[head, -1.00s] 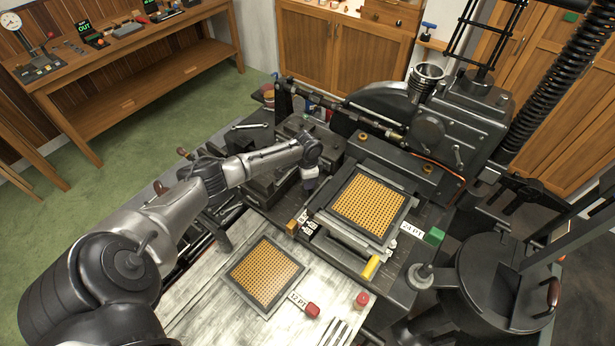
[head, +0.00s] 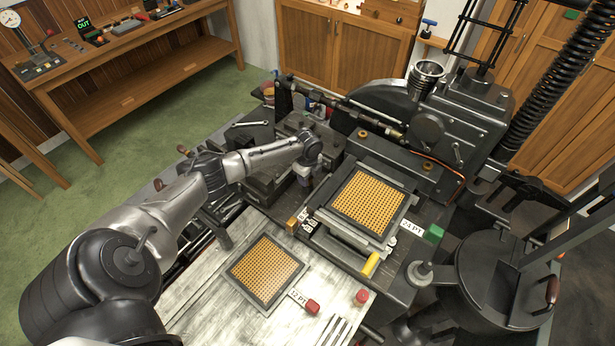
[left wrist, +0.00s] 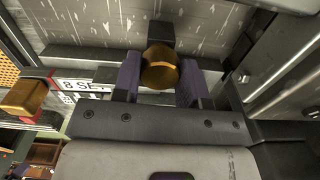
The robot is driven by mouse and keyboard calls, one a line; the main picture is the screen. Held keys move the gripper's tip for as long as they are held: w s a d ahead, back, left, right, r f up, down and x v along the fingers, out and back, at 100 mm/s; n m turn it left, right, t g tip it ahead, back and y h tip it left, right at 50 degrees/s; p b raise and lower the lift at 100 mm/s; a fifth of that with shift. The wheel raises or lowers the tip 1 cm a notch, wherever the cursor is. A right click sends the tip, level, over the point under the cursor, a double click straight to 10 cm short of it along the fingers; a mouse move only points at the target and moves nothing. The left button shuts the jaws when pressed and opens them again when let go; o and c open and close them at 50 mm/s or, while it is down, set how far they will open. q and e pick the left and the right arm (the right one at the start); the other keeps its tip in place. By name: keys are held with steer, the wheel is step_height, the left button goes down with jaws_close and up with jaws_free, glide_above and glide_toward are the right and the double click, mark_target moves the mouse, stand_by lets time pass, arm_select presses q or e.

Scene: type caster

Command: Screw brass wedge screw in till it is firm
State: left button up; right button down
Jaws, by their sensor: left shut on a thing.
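The brass wedge screw (left wrist: 160,68) shows its round golden head in the left wrist view. My left gripper (left wrist: 160,88) is shut on it, with one purple-padded finger on each side of the head. In the head view my left gripper (head: 303,174) points down at the dark machine bed, left of the matrix case on the machine. There the screw is hidden behind the gripper and wrist. How deep the screw sits cannot be told. My right gripper is not in view.
A brass block (left wrist: 28,97) stands near the gripper beside a printed label (left wrist: 78,86). A matrix case (head: 368,204) sits on the machine and another (head: 265,272) lies on the pale board (head: 200,310). A yellow-handled part (head: 370,265) and a green block (head: 433,234) are to the right.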

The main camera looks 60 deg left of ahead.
arm_select(q)
steer(key=shift+r+m, duration=0.15)
steer(key=shift+m, duration=1.55)
steer(key=shift+b, duration=0.3)
steer(key=shift+m, duration=0.3)
steer(key=o, duration=0.6)
steer(key=shift+o, duration=0.2)
step_height(320, 180, up, 14)
